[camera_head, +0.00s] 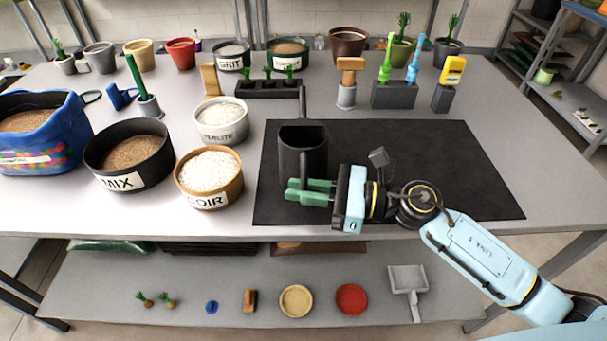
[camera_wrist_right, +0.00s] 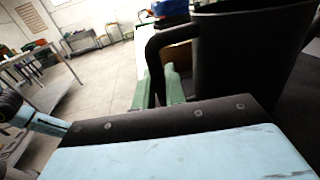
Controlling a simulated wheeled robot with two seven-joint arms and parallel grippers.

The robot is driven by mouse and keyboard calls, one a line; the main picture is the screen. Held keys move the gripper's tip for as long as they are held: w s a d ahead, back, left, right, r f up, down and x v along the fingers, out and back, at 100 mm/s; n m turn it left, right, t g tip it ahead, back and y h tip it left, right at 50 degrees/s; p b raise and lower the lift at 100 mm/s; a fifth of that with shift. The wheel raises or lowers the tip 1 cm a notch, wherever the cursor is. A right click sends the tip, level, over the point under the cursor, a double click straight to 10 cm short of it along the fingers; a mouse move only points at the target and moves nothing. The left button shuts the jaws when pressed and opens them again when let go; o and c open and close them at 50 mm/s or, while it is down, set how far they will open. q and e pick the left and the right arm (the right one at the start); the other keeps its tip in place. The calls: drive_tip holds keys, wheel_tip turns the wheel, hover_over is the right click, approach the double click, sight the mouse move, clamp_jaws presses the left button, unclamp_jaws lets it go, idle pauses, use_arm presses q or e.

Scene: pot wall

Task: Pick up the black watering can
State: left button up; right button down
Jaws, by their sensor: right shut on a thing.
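The black watering can (camera_head: 301,148) stands upright at the left part of the dark mat (camera_head: 420,165), with its thin spout rising at the back. My right gripper (camera_head: 300,190) reaches in from the right at the can's near side, its green fingers shut on the can's handle. In the right wrist view the can (camera_wrist_right: 245,50) fills the upper right, and its curved handle (camera_wrist_right: 158,50) passes down between the green fingers (camera_wrist_right: 160,88). I cannot tell whether the can's base touches the mat. My left gripper is not in view.
Left of the can are a COIR bowl (camera_head: 209,172), a PERLITE bowl (camera_head: 222,122), a MIX bowl (camera_head: 128,160) and a blue bag (camera_head: 40,135). Behind it are a black seedling tray (camera_head: 270,88) and a brush in a holder (camera_head: 347,85). The mat's right part is clear.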

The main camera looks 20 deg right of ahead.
sight(304, 170)
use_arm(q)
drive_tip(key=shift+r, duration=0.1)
use_arm(e)
drive_tip(key=shift+r, duration=0.25)
